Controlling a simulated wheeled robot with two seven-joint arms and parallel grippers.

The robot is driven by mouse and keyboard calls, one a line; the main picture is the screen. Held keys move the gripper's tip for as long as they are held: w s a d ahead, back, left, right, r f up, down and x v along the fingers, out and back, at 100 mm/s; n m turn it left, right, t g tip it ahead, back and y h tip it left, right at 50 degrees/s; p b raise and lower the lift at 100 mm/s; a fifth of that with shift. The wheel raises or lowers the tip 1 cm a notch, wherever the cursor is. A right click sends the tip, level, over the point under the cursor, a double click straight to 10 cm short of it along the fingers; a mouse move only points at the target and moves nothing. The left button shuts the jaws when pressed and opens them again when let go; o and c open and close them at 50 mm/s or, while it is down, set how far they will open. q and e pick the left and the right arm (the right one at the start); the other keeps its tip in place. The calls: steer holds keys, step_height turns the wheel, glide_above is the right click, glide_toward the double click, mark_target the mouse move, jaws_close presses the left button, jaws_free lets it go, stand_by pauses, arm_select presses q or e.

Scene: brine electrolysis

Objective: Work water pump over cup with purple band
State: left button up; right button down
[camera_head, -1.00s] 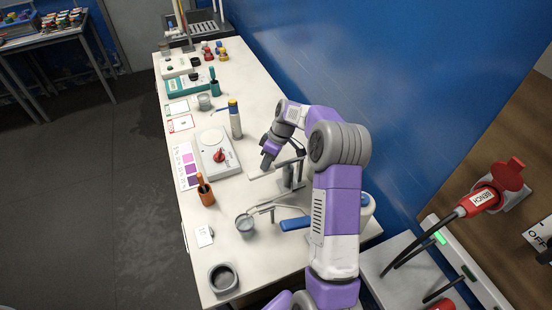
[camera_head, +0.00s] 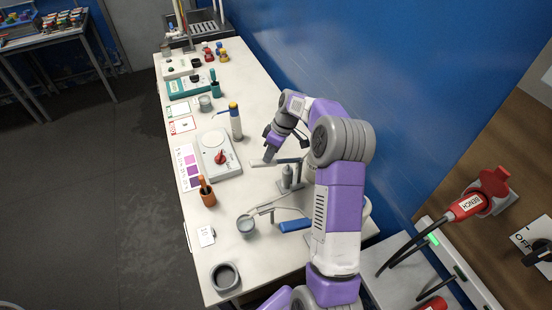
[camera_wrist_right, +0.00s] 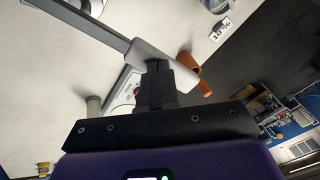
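The water pump has a pale grey lever (camera_head: 262,163) on a grey post (camera_head: 290,177), and a thin bent spout (camera_head: 268,207) above a small grey-rimmed cup (camera_head: 246,227). No purple band can be made out on that cup. My right gripper (camera_head: 268,156) is at the outer end of the lever, above it. In the right wrist view the dark fingers (camera_wrist_right: 159,78) look closed together, with their tips at the lever's broad end (camera_wrist_right: 168,66). Whether the tips touch it is hard to tell. My left gripper is not in view.
A blue-handled bar (camera_head: 295,226) lies by the pump. An orange cup with a pestle (camera_head: 207,197), a white stirrer plate (camera_head: 218,155), a capped bottle (camera_head: 236,122) and a grey bowl (camera_head: 225,277) stand on the white bench. A purple colour card (camera_head: 188,167) lies at its left edge.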

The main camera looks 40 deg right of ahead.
mark_target(275, 161)
steer(key=shift+p+v, duration=2.1)
steer(key=shift+v, duration=0.95)
steer(key=shift+f, duration=0.1)
